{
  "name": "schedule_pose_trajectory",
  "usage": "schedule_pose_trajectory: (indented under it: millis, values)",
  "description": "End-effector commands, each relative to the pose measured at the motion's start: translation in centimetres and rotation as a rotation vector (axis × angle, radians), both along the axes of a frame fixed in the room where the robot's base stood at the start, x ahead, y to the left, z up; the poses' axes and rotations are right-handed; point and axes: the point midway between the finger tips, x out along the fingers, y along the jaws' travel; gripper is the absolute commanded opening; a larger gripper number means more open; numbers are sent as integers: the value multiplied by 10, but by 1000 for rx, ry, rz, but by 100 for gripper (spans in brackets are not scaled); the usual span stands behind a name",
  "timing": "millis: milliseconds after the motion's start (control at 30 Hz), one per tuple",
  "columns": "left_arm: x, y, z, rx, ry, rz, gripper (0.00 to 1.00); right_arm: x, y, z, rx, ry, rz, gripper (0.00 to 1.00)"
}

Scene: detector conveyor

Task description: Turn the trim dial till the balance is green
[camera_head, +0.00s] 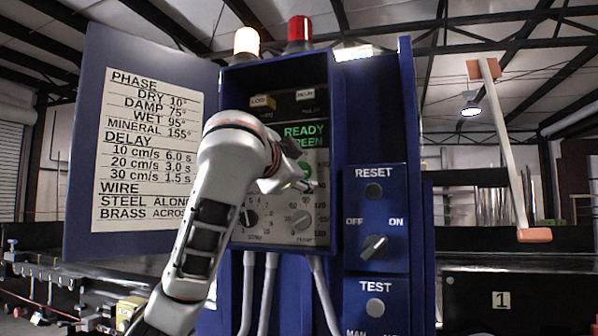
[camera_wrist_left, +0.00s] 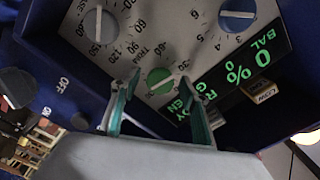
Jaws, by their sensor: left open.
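The trim dial (camera_wrist_left: 160,80) is a small green knob with a light pointer bar, beside the word TRIM in the left wrist view. My left gripper (camera_wrist_left: 167,84) is open, with one finger on each side of the dial; I cannot tell whether they touch it. In the head view my left gripper (camera_head: 304,184) is at the control panel, and my arm hides part of it. The balance display (camera_wrist_left: 243,68) shows BAL, 0 % and READY GREEN in green letters. It shows partly in the head view (camera_head: 305,136). My right gripper is not in view.
Below the display are a left dial (camera_head: 248,218) and a right dial (camera_head: 301,221). A RESET button (camera_head: 373,191), an OFF/ON switch (camera_head: 374,247) and a TEST button (camera_head: 375,307) are to the right. The open cabinet door (camera_head: 88,215) with a printed chart stands left.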

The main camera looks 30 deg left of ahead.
Motion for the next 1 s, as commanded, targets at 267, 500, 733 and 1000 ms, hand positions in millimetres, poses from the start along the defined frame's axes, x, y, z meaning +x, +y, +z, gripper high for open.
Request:
schedule_pose_trajectory:
  millis: [267, 500, 733, 1000]
  values:
    - [-17, -5, 1, -2, -2, -2, 45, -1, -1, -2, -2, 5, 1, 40]
    - [-52, -13, 1, 1, -2, -2, 45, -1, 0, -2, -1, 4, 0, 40]
    - [-82, -19, 1, 2, -3, 1, 45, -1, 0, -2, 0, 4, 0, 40]
    - [-109, -26, 3, 5, -7, 1, 45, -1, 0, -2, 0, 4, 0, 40]
